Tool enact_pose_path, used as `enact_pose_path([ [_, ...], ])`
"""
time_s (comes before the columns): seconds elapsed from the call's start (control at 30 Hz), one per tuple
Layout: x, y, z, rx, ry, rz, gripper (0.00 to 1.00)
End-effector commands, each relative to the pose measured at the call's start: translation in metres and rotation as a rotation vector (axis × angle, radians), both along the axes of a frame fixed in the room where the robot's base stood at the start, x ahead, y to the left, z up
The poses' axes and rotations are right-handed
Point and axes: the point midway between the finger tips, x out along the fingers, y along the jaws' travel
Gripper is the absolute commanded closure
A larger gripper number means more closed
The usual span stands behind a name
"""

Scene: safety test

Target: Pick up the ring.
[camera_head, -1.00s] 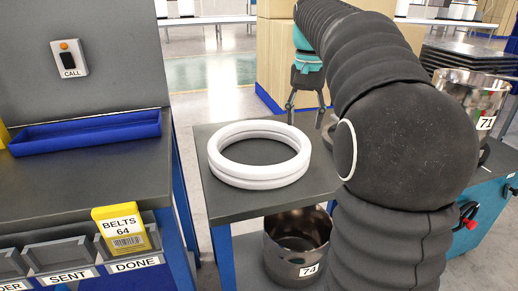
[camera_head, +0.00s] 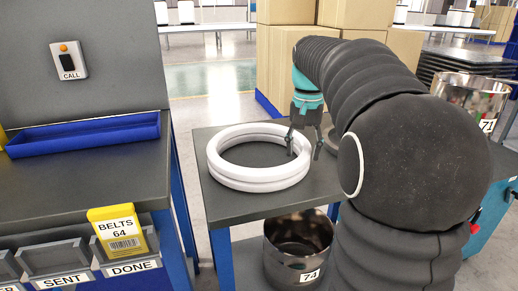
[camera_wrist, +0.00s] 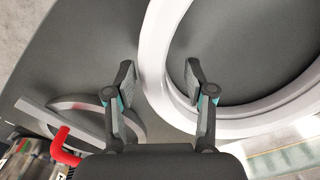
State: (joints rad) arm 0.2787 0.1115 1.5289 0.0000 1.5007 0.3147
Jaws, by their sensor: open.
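A thick white ring (camera_head: 226,175) lies flat on the dark top of a small table (camera_head: 232,206) in the head view. My gripper (camera_head: 304,148) is open and points down at the ring's right side. In the wrist view, the white ring (camera_wrist: 154,55) passes between the two open fingers (camera_wrist: 158,74). One finger shows over the ring's inside and the other over its outside. I cannot tell whether either finger touches it. The far part of the ring lies outside the wrist view.
A metal bin (camera_head: 298,252) marked 74 stands on the shelf below. A workbench at left carries a blue tray (camera_head: 85,134) and a yellow BELTS 64 bin card (camera_head: 118,232). Cardboard boxes (camera_head: 362,62) stand behind. A bin marked 71 (camera_head: 470,92) stands at right.

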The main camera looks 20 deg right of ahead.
Motion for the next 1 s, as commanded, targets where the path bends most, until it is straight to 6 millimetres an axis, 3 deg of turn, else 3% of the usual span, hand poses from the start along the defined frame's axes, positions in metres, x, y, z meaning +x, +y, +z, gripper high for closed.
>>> enact_pose_path([
  [0.03,0.0,0.0,0.0,0.0,0.0,0.0,0.53],
  [0.2,0.0,0.0,0.0,0.0,0.0,0.0,0.96],
  [0.23,0.0,0.0,0.0,0.0,0.0,0.0,1.0],
  [0.67,0.0,0.0,0.004,0.0,-0.001,0.0,1.0],
  [0.87,0.001,0.0,0.024,-0.001,-0.003,0.0,1.0],
  [0.97,0.001,0.0,0.044,-0.001,-0.004,0.0,1.0],
  [1.0,0.003,-0.008,0.048,0.0,-0.002,-0.004,1.0],
])
